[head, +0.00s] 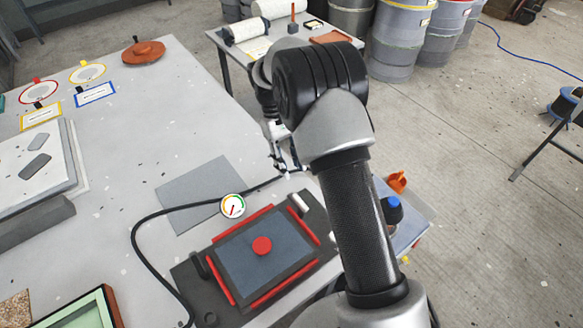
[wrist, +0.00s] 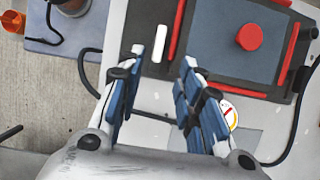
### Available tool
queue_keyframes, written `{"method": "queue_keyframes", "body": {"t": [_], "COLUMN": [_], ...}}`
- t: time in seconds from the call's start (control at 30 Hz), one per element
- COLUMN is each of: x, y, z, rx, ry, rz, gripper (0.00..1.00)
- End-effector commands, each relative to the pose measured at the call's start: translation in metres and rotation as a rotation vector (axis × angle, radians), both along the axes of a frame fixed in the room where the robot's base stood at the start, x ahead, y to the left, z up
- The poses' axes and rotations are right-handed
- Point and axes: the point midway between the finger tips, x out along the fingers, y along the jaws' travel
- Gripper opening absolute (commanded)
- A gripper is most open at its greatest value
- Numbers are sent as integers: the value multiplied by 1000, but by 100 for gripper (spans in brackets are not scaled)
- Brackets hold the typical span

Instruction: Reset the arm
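My gripper (wrist: 162,75) is open and empty in the wrist view, its blue-padded fingers apart above the table's grey top. In the head view it (head: 283,165) hangs over the right part of the table (head: 140,170), partly hidden by my arm. In the wrist view a small white cylinder (wrist: 160,42) lies ahead of the fingertips. Beyond it is a dark mould plate (head: 262,250) with red strips along its sides and a red knob (head: 262,246) at its middle.
A round gauge (head: 233,206) and black hose (head: 140,225) lie left of the plate. A grey sheet (head: 185,195) lies flat behind. A blue-capped item (head: 391,208) and orange object (head: 397,181) stand right of my arm. Drums (head: 400,40) stand on the floor behind.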

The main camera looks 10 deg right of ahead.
Motion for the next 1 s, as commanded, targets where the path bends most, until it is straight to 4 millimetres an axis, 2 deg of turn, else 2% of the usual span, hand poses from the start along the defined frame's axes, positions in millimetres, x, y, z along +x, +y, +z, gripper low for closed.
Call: {"method": "queue_keyframes", "body": {"t": [0.37, 0.47, 0.57, 0.67, 0.8, 1.0], "x": [0, -2, -7, -21, -53, -111], "y": [0, -1, -1, -3, -5, -7], "z": [0, 10, 36, 74, 126, 179], "rx": [0, 1, 6, 14, 28, 52], "ry": [-1, -17, -60, -127, -232, -385], "rz": [0, -6, -22, -49, -95, -159], "gripper": [33, 33, 33, 33, 33, 33]}}
